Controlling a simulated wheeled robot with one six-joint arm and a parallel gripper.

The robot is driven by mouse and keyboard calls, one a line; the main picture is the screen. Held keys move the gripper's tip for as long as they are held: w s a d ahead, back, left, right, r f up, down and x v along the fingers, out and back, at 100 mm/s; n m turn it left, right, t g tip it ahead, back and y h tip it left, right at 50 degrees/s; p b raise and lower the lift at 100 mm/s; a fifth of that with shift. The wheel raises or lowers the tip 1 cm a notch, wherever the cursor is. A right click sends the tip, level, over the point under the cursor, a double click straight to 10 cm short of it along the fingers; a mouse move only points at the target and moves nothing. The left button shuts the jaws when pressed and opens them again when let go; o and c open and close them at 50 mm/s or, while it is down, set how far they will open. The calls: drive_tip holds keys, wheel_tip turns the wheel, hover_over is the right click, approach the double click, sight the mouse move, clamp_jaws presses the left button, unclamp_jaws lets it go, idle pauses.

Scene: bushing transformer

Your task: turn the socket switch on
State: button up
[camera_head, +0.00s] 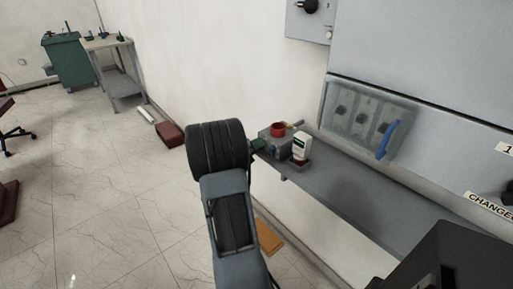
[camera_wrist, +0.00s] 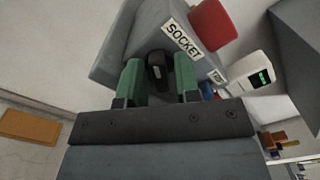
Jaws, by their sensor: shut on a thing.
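The socket switch (camera_wrist: 157,68) is a black knob on the face of a grey box (camera_wrist: 112,60) with a "SOCKET" label. In the wrist view the two green fingers of my gripper (camera_wrist: 159,82) stand on either side of the knob, and the gripper is shut on it.
A red part (camera_head: 278,130) is on the box, and a white device (camera_head: 301,146) stands beside it. The grey shelf (camera_head: 350,187) runs right, mostly clear, below a clear-covered panel (camera_head: 350,114) with a blue handle (camera_head: 387,140). A wall is close behind.

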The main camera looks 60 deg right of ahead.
drive_tip(key=m+b, duration=0.7)
drive_tip(key=m, duration=0.4)
drive_tip(key=shift+f, duration=0.15)
idle(0.6)
drive_tip(key=o, duration=0.6)
drive_tip(key=shift+a, duration=0.1)
drive_tip(key=p+v, duration=0.1)
drive_tip(key=v, duration=1.2)
drive_tip(key=shift+w+a, duration=0.2)
drive_tip(key=shift+a, duration=0.15)
drive_tip(key=shift+m, duration=0.3)
